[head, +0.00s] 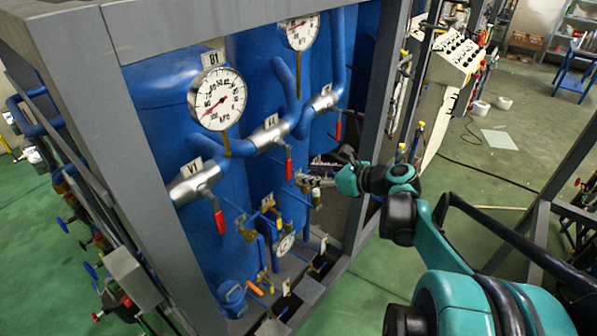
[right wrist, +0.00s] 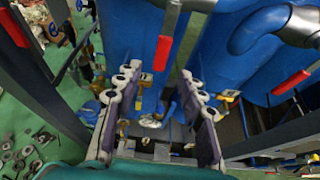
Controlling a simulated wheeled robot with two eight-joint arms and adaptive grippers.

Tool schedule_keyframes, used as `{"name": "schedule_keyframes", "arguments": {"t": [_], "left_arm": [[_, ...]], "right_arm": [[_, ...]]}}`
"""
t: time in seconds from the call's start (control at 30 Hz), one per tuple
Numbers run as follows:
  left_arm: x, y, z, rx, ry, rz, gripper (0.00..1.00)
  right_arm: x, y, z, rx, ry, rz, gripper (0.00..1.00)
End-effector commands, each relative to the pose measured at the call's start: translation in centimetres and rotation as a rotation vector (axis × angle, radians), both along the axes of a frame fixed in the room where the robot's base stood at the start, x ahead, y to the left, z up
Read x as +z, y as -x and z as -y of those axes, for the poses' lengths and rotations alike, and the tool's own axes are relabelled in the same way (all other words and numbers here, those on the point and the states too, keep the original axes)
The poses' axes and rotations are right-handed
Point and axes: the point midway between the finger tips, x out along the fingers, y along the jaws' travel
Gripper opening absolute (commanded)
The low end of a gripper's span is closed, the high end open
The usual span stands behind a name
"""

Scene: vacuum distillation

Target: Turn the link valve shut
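The pipe across the blue tanks carries three silver valves with red handles, all hanging down. The middle one, between the two tanks, appears to be the link valve (head: 265,135); its tag is too small to read surely. Its red handle (head: 289,168) hangs just left of my right gripper (head: 314,174), with no clear contact. In the right wrist view my right gripper (right wrist: 161,80) is open, its fingers wide apart with nothing between the pads. A red handle (right wrist: 165,52) hangs beyond the fingertips there. My left gripper is not in view.
The valve V1 (head: 195,184) with its handle (head: 219,222) is left, another silver valve (head: 323,101) right. Pressure gauges (head: 217,98) stand above the pipe. Grey frame posts (head: 377,120) border the opening my right arm reaches into. Small taps (head: 268,205) and thin pipes sit below.

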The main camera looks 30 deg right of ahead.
Motion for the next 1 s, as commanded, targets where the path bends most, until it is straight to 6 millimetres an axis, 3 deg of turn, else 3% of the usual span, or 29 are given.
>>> {"name": "schedule_keyframes", "arguments": {"t": [0.23, 0.8, 0.9, 1.0], "left_arm": [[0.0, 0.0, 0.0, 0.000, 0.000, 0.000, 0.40], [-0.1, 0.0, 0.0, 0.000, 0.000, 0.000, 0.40], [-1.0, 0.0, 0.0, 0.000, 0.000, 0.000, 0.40], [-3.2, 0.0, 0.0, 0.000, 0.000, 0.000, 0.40]], "right_arm": [[0.9, 2.1, 0.9, 0.000, 0.000, 0.000, 0.40], [0.8, 2.2, 0.7, 0.005, 0.008, -0.001, 0.40], [-0.7, 2.5, -0.9, 0.055, 0.093, -0.004, 0.40], [-4.4, 3.5, -4.6, 0.192, 0.322, -0.005, 0.40]]}}
